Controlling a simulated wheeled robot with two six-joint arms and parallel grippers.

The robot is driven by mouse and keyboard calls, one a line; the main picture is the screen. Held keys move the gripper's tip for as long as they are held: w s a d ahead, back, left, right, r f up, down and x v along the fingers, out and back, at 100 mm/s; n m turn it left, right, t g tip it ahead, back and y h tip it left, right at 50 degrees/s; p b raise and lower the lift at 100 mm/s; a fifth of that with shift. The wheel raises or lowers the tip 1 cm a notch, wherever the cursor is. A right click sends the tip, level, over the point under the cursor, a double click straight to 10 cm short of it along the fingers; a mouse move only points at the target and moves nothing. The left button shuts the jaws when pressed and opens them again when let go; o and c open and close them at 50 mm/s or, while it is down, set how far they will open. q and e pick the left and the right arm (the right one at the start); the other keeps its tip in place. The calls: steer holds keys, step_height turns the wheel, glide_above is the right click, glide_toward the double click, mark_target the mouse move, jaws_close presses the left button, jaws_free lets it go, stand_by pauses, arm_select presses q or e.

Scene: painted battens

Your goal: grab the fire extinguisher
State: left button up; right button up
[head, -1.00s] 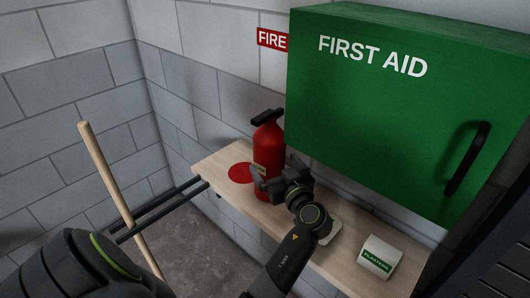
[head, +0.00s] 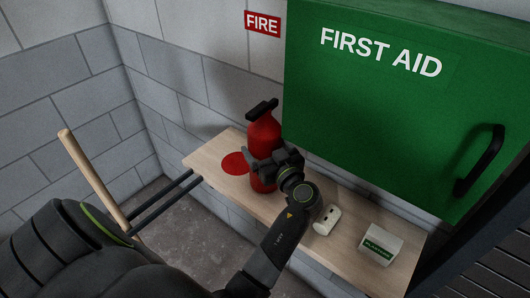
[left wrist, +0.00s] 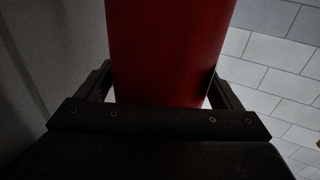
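The red fire extinguisher (head: 264,135) with a black top stands upright on the wooden shelf (head: 212,160), beside the green cabinet. My left gripper (head: 272,163) is at its body, partly hiding the lower half. In the left wrist view the red body (left wrist: 165,45) fills the space between the two fingers, which meet its left and right edges. The left gripper looks shut on it. My right gripper is in neither view.
A green FIRST AID cabinet (head: 390,110) hangs close on the right. A red disc (head: 235,163) lies left of the extinguisher. A wooden pole (head: 92,175) and dark rails (head: 165,203) are left.

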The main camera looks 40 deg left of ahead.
arm_select(q)
steer(key=shift+c, duration=1.1)
steer(key=shift+a, duration=0.1)
steer(key=shift+c, duration=1.2)
steer(key=shift+f, duration=0.1)
steer(key=c, duration=1)
steer(key=shift+r, duration=0.2)
steer(key=shift+c, duration=0.7)
steer(key=shift+w+a+f, duration=0.1)
steer(key=shift+w, duration=0.05)
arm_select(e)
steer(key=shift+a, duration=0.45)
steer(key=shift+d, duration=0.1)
